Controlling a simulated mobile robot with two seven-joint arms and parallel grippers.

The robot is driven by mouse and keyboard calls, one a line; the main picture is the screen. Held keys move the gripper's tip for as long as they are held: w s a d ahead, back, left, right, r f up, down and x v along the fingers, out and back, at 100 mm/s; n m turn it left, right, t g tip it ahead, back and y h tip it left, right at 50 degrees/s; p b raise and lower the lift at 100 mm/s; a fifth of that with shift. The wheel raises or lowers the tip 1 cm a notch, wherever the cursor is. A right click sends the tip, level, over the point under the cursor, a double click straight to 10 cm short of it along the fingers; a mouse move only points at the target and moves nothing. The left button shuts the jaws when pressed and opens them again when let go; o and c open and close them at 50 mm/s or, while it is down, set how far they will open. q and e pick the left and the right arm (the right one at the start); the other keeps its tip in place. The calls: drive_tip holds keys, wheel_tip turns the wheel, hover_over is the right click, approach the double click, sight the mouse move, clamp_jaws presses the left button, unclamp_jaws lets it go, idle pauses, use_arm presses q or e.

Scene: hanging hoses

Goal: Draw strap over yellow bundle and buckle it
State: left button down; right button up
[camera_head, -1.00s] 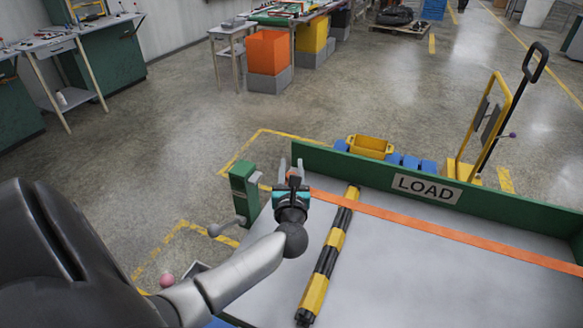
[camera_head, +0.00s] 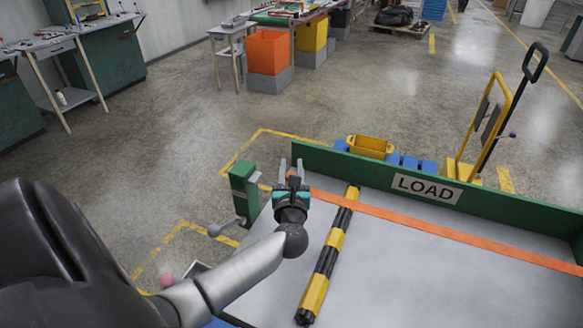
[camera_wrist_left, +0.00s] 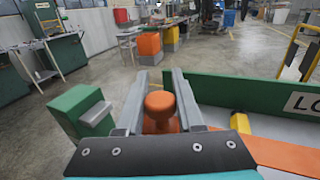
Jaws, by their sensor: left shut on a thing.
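The orange strap (camera_head: 450,234) runs taut from the right edge of the grey load bed (camera_head: 430,285) to my left gripper. It crosses over the far end of the yellow-and-black bundle (camera_head: 328,258), which lies lengthwise on the bed. My left gripper (camera_head: 291,165) is at the bed's far left corner, shut on the strap's orange end knob. The knob (camera_wrist_left: 160,106) sits between the two grey fingers in the left wrist view. My right gripper is out of view.
A green wall with a LOAD sign (camera_head: 427,189) bounds the bed's far side. Behind it are a yellow bin (camera_head: 370,146) and a yellow hand truck (camera_head: 490,130). Open floor lies beyond and to the left of the post.

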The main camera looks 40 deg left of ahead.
use_arm(q)
drive_tip(key=s+a, duration=0.3)
drive_tip(key=a, duration=0.6)
drive_tip(key=c, duration=0.6)
unclamp_jaws()
drive_tip(key=shift+a, duration=0.1)
drive_tip(key=shift+o, duration=0.4)
